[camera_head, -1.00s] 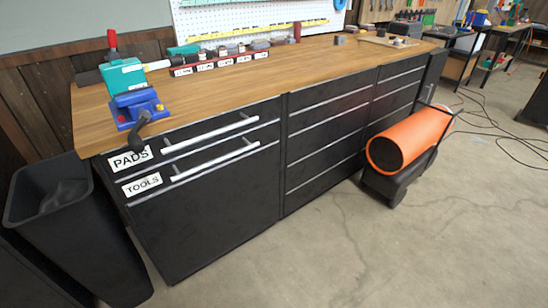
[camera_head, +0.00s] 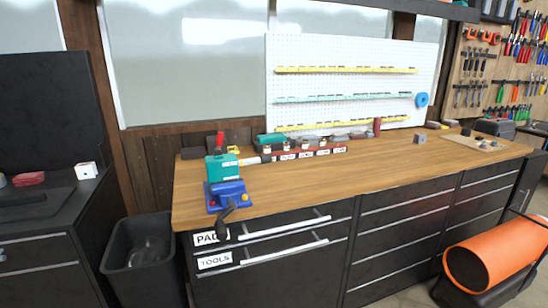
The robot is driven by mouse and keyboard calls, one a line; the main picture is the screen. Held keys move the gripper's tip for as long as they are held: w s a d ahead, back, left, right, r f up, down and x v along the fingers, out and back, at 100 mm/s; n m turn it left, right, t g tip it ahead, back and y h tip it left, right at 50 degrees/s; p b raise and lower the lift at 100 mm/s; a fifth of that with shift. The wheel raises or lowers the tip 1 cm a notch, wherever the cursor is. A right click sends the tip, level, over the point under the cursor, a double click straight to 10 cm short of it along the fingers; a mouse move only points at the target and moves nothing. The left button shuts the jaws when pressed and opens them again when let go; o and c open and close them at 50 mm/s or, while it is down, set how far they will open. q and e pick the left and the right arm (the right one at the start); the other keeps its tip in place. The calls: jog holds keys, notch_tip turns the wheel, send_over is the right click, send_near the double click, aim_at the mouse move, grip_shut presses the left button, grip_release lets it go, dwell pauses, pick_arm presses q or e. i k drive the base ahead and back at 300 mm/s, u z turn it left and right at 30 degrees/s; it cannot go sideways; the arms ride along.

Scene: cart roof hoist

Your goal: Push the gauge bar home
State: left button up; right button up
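No part of either gripper shows in the head view. I cannot tell for sure which thing is the gauge bar. A blue vise (camera_head: 226,195) stands at the left front corner of the wooden bench top, with a dark handle hanging over the front edge. A teal block (camera_head: 221,167) sits upright above the vise, with a red and black upright piece (camera_head: 220,143) behind it. A short pale bar (camera_head: 250,160) shows to the right of the teal block; I cannot tell whether they touch.
The wooden bench top (camera_head: 330,185) is mostly clear in the middle. A labelled dark rack (camera_head: 305,155) lies along its back. Drawers marked PADS (camera_head: 211,238) and TOOLS (camera_head: 214,261) are below. A black bin (camera_head: 145,255) stands left, an orange cylinder (camera_head: 495,255) at the right front.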

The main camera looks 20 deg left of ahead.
aim_at(265, 159)
jog(key=i, duration=0.9)
jog(key=u, duration=1.9)
